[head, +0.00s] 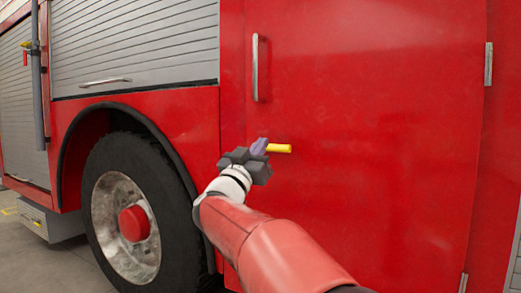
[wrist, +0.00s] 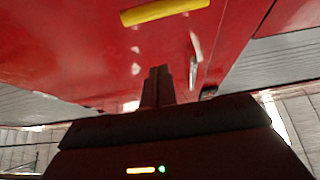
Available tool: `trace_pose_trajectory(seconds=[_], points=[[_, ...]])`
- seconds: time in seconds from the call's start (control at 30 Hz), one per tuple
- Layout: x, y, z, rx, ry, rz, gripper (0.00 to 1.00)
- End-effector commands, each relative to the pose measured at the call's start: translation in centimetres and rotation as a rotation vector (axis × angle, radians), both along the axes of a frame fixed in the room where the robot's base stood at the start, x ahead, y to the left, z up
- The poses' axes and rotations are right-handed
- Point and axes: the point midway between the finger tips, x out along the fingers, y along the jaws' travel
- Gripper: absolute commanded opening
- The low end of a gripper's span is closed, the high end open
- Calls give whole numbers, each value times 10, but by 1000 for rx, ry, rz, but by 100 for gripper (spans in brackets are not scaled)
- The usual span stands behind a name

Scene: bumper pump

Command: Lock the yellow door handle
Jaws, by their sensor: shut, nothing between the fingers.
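The yellow door handle (head: 280,148) is a short bar lying about level on the red truck door (head: 380,130). Its left end is behind or beside my gripper (head: 260,146), so I cannot tell if they touch. In the wrist view the yellow handle (wrist: 165,10) crosses the top of the picture, slightly tilted. My gripper's fingers (wrist: 158,75) are shut together and empty, below the handle in that view, with a gap between them in the picture.
A silver vertical grab handle (head: 256,68) is on the door above the yellow handle. Hinges (head: 488,64) line the door's right edge. A large wheel (head: 135,215) and grey roller shutters (head: 135,40) are to the left. The door face right of the handle is clear.

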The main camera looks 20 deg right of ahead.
Motion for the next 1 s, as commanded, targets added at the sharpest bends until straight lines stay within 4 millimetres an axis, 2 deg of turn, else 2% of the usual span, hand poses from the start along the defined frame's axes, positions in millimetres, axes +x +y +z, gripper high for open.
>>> trace_pose_trajectory(seconds=[0.33, 0.37, 0.4, 0.43, 0.6, 1.0], points=[[40, -52, 40, 0, 1, -3, 0], [42, -55, 38, 0, 2, -2, 0], [42, -54, 25, 1, 5, -1, 0], [42, -54, 20, 0, 4, -1, 0], [44, -56, 4, 0, 2, 0, 0], [44, -57, -1, 0, 0, 0, 0]])
